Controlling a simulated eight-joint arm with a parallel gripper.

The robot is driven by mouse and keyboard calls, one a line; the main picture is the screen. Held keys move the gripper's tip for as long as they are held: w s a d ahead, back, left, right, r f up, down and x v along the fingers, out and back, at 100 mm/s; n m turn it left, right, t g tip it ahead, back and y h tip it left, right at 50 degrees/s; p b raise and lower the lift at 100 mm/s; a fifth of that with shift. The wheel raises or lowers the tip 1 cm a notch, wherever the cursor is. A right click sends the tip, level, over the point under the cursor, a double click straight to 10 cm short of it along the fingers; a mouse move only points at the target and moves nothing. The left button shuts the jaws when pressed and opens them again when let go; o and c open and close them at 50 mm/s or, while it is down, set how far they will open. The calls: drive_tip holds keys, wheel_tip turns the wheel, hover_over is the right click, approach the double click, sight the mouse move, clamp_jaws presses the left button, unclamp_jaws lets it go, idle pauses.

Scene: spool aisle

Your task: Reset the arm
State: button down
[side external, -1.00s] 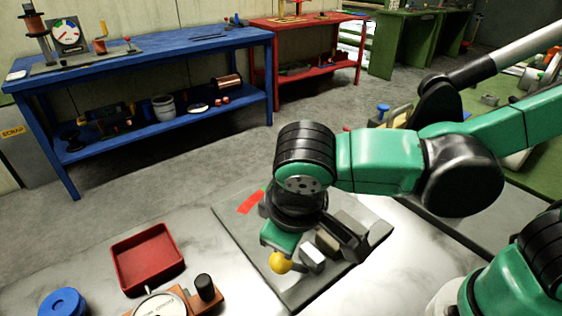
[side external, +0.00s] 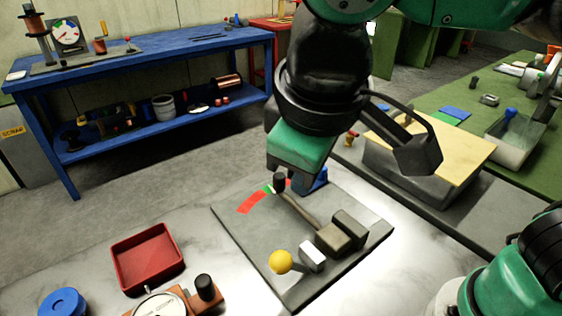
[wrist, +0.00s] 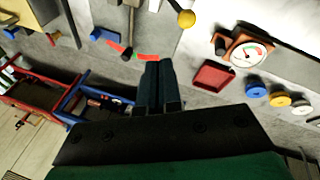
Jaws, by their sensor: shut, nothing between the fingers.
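A grey plate (side external: 240,231) on the pale bench carries a pivoted arm (side external: 302,212) running from a dark block (side external: 341,233) to a black tip (side external: 279,183). The tip stands beside a scale with a red band (side external: 251,203) and a small green band (side external: 267,189). In the wrist view the black tip (wrist: 127,53) is by the green, between two red bands. A yellow ball knob (side external: 281,262) and a pale block (side external: 312,255) are near the plate's front.
A blue block (side external: 314,181) sits at the plate's back edge. A tan-topped box (side external: 430,145) stands behind right. The bench between tray and plate is clear.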

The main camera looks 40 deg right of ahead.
drive_tip(key=w+d+f+m+t+y, duration=0.1)
drive_tip(key=d+f, duration=0.3)
drive_tip(key=d, duration=0.4)
drive_tip(key=w+d+f+m+t+y, duration=0.1)
drive_tip(key=w+d+f+m+t, duration=0.1)
drive_tip(key=w+d+f+m, duration=0.2)
drive_tip(key=d, duration=0.3)
drive_tip(key=shift+w+d+f+t, duration=0.15)
drive_tip(key=shift+d+f+t, duration=0.15)
drive_tip(key=shift+d+f, duration=0.05)
